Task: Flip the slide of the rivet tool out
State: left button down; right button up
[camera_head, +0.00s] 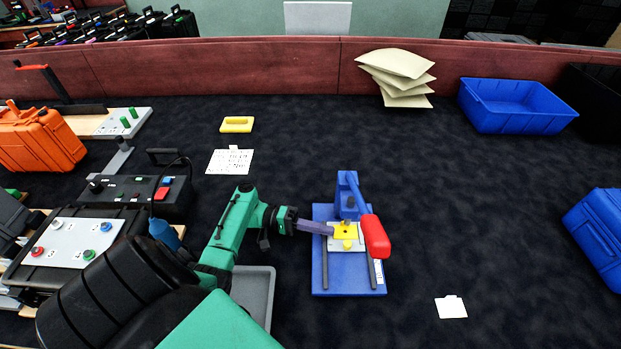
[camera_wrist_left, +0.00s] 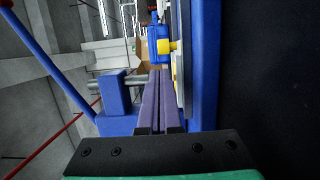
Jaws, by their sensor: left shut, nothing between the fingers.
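The rivet tool has a blue base (camera_head: 349,286), a blue upright (camera_head: 347,190) and a lever with a red handle (camera_head: 375,237). A pale slide plate with a yellow part (camera_head: 346,231) sits in the middle of the base. My left gripper (camera_head: 330,229) is shut and empty, with its purple fingertips at the left edge of the slide plate. I cannot tell whether they touch it. In the left wrist view the shut fingers (camera_wrist_left: 158,90) point towards a yellow knob (camera_wrist_left: 172,46), beside the blue base (camera_wrist_left: 205,70). My right gripper is out of view.
A grey tray (camera_head: 270,298) lies under my left arm. A control box (camera_head: 140,195) and a button panel (camera_head: 72,243) stand at the left. Blue bins (camera_head: 515,118) are at the right. A white card (camera_head: 451,307) lies right of the tool, with clear mat around it.

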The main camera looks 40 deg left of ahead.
aim_at(337, 239)
pick_arm(q)
jog(key=x, duration=0.3)
jog(key=shift+r+p, duration=0.1)
jog(key=shift+p, duration=0.2)
jog(key=shift+w+d, duration=0.15)
jog(key=shift+d, duration=0.15)
jog(key=shift+d+p, duration=0.15)
jog(key=shift+p, duration=0.15)
jog(key=s+d+p, duration=0.1)
jog(key=s, duration=0.1)
jog(key=s+d+p, duration=0.2)
jog(key=s, duration=0.1)
jog(key=s+d+p, duration=0.2)
jog(key=shift+s+d+r, duration=0.1)
jog(key=shift+s, duration=0.1)
jog(key=shift+s+d, duration=0.2)
jog(key=shift+s, duration=0.05)
jog(key=shift+f, duration=0.25)
